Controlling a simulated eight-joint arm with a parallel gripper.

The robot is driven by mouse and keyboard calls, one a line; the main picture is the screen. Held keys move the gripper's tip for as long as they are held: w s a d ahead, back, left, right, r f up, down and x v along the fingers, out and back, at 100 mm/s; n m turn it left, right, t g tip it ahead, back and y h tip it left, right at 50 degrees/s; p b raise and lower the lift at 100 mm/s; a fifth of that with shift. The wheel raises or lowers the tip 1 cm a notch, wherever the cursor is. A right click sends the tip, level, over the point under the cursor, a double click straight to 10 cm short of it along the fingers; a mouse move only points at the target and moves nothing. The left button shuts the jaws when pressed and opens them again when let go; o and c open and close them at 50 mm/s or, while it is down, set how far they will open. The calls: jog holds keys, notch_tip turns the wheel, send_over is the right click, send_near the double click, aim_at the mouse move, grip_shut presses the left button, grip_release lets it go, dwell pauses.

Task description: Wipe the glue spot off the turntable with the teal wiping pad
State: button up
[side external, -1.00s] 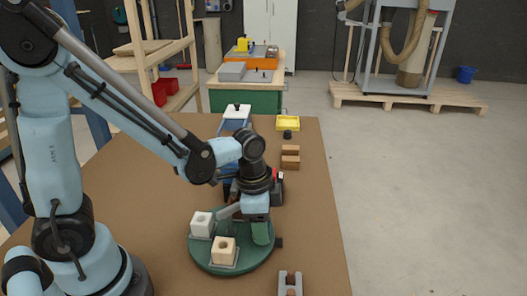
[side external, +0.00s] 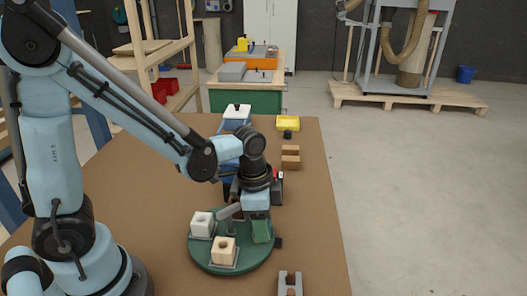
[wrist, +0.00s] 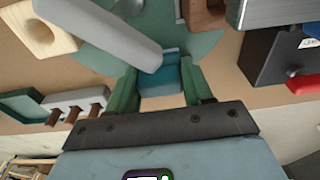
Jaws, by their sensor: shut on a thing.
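The teal wiping pad (wrist: 162,80) sits between the two green fingers of my gripper (wrist: 160,92) in the wrist view, and the gripper is shut on it. In the side view my gripper (side external: 261,232) points down over the right part of the round green turntable (side external: 201,254). The pad is hidden there behind the fingers, so I cannot tell whether it touches the disc. The turntable also shows in the wrist view (wrist: 204,45). I cannot make out the glue spot in either view.
A white block (side external: 202,226) and a cream block (side external: 223,252) with a hole stand on the turntable. A grey bar (wrist: 105,32) lies close to my fingers.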

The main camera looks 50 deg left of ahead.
aim_at(263, 246)
jog(key=shift+s+d+f, duration=0.1)
jog(key=shift+s+d, duration=1.2)
jog(key=shift+s, duration=0.1)
jog(key=shift+w+a, duration=0.4)
jog(key=shift+w, duration=0.05)
jog(key=shift+w+a, duration=1.3)
jog(key=shift+w, duration=0.05)
jog(key=shift+s+d, duration=1.05)
jog(key=shift+s, duration=0.05)
jog(key=shift+s+d, duration=0.25)
jog(key=shift+s+d+r, duration=0.25)
jog(key=shift+s+d, duration=0.15)
notch_tip(263, 246, up, 8)
jog(key=shift+f, duration=0.15)
